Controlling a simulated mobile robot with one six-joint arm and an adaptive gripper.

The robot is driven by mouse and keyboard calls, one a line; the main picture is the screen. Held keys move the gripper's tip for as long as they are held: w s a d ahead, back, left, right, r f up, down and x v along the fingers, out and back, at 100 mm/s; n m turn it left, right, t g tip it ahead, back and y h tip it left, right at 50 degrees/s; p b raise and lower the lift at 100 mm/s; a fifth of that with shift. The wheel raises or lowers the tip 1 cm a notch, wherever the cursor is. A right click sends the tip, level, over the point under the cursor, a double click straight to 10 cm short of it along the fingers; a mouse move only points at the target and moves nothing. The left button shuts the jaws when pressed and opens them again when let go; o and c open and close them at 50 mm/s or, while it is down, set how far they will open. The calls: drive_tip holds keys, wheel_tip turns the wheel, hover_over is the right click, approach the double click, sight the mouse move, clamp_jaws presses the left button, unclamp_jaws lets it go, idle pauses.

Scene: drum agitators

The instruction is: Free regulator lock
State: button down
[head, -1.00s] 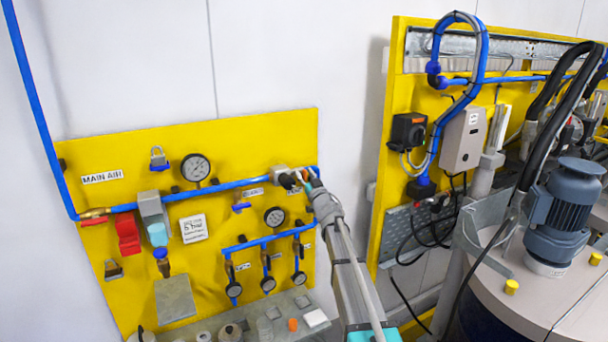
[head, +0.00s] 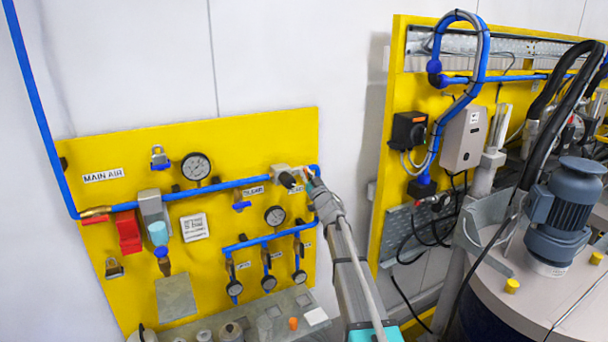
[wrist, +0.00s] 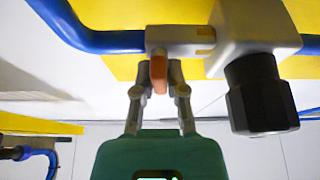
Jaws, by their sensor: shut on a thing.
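The regulator (head: 280,173) is a pale block on the blue pipe at the right of the yellow panel, with a black knob (head: 288,180). In the wrist view its pale body (wrist: 240,38) and black knob (wrist: 262,92) are at the right. A small orange tab (wrist: 158,72), seemingly the lock, hangs from the pale fitting (wrist: 180,38) beside the regulator. My gripper (wrist: 159,88) has its fingers on either side of the tab and is shut on it, apart from the knob. In the head view my gripper (head: 309,180) is right of the knob; its fingertips are hard to make out.
Gauges (head: 196,167), a red fitting (head: 128,232) and a row of small regulators (head: 268,282) share the yellow panel (head: 130,155). A grey shelf (head: 270,318) with small parts is below. A second yellow panel (head: 390,130) and a motor (head: 562,220) are at the right.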

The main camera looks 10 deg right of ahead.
drive_tip(key=n+g+y, duration=0.1)
drive_tip(key=n, duration=0.2)
drive_tip(key=n+y, duration=0.2)
drive_tip(key=n, duration=0.1)
drive_tip(key=shift+w+r+g+p, duration=0.1)
drive_tip(key=shift+g+p, duration=0.3)
drive_tip(key=n+g+y, duration=0.1)
drive_tip(key=n, duration=0.2)
drive_tip(key=n+g+p, duration=0.1)
drive_tip(key=n, duration=0.2)
drive_tip(key=shift+a+y+p, duration=0.1)
drive_tip(key=shift+y+p, duration=0.2)
drive_tip(key=shift+y, duration=0.1)
drive_tip(key=n+g+p, duration=0.1)
drive_tip(key=n, duration=0.2)
drive_tip(key=n+g+p, duration=0.1)
drive_tip(key=n, duration=0.2)
drive_tip(key=shift+g+p, duration=0.3)
drive_tip(key=shift+p, duration=0.05)
drive_tip(key=shift+a+f+n+g+p, duration=0.15)
drive_tip(key=shift+n+g+p, duration=0.2)
drive_tip(key=shift+n, duration=0.5)
drive_tip(key=shift+d+f+n+g+p, duration=0.1)
drive_tip(key=shift+n+g+p, duration=0.25)
drive_tip(key=shift+n, duration=0.5)
drive_tip(key=shift+f, duration=0.1)
drive_tip(key=c, duration=0.7)
unclamp_jaws()
drive_tip(key=shift+s, duration=0.2)
